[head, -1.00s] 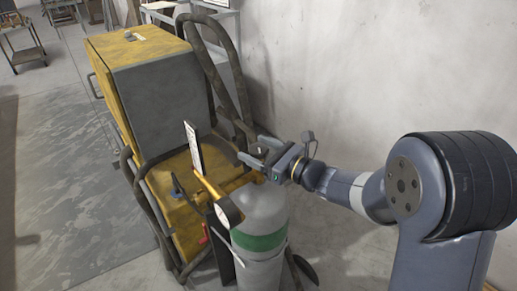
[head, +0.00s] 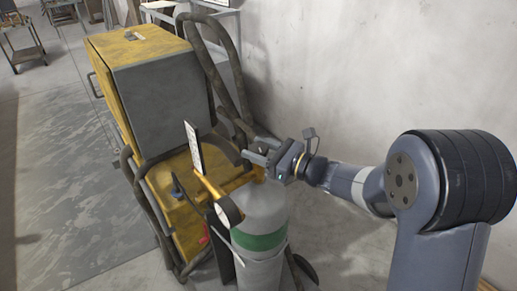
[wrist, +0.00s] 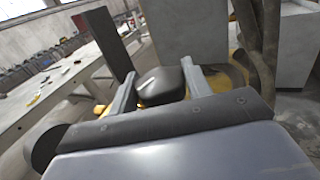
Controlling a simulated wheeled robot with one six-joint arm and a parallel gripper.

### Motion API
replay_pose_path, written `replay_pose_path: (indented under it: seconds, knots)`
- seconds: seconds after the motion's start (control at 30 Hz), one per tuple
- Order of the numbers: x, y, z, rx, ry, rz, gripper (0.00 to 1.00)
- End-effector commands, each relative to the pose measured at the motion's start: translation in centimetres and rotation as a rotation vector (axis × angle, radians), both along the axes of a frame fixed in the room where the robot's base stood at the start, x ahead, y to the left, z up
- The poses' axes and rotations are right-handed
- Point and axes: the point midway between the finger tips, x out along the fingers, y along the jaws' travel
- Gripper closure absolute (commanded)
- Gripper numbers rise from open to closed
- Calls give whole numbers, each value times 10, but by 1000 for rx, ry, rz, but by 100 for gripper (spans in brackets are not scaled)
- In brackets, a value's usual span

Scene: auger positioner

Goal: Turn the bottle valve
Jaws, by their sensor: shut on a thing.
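The grey gas bottle (head: 264,208) with a green band stands upright at the centre of the head view. Its yellow fitting and round gauge (head: 229,211) are on the left side of its top. My gripper (head: 259,149) is at the bottle's top, reaching in from the right. In the wrist view, a dark rounded valve knob (wrist: 160,86) sits between the two grey fingers of my gripper (wrist: 160,92), which is shut on it. In the head view the knob is mostly hidden by the gripper.
A yellow and grey cabinet (head: 160,85) stands on the cart behind the bottle, with dark hoses (head: 225,75) at its right. A thin upright plate (head: 194,147) is left of the gripper. A pale wall (head: 380,70) is behind. Open floor (head: 65,190) lies left.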

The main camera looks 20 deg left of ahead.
Motion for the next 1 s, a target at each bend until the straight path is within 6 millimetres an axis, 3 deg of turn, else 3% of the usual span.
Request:
replay_pose_path:
  seconds: [0.6, 1.0]
  knots:
    - [1, 0, 2, 0, 0, 529, 76]
    - [1, 0, 1, 0, 0, 766, 76]
